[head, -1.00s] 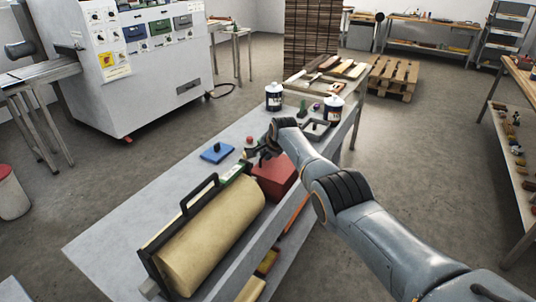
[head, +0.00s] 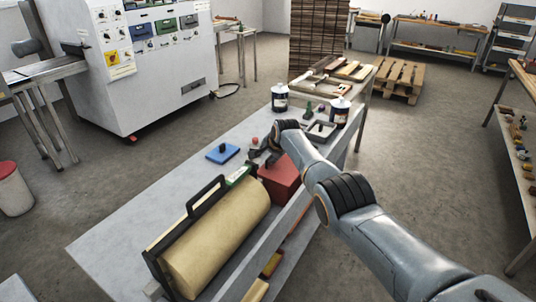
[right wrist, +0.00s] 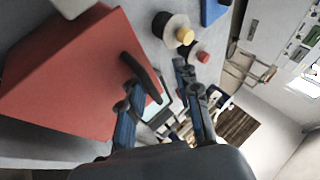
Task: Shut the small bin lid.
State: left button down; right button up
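A red box (head: 281,178), the closest match for the small bin, stands on the grey bench beyond the tan roll; it also fills the left of the right wrist view (right wrist: 70,85). A black handle (right wrist: 140,77) shows at its edge there. I cannot tell how its lid sits. My right gripper (head: 263,158) is low beside the box's far left corner. In the right wrist view the gripper (right wrist: 158,82) has its fingers spread, the left one close to the handle; contact is unclear. My left gripper is out of view.
The tan roll (head: 220,248) in its black-handled frame fills the bench's near end. A blue block (head: 222,154), cans (head: 280,97) and a grey tray (head: 321,131) stand around the gripper. A red-lidded white bin (head: 14,190) stands on the floor at left.

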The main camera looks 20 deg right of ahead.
jog(key=shift+s+d+r, duration=0.15)
jog(key=shift+s+r, duration=0.2)
jog(key=shift+r, duration=0.05)
jog(key=shift+v, duration=1)
jog(key=v, duration=0.9)
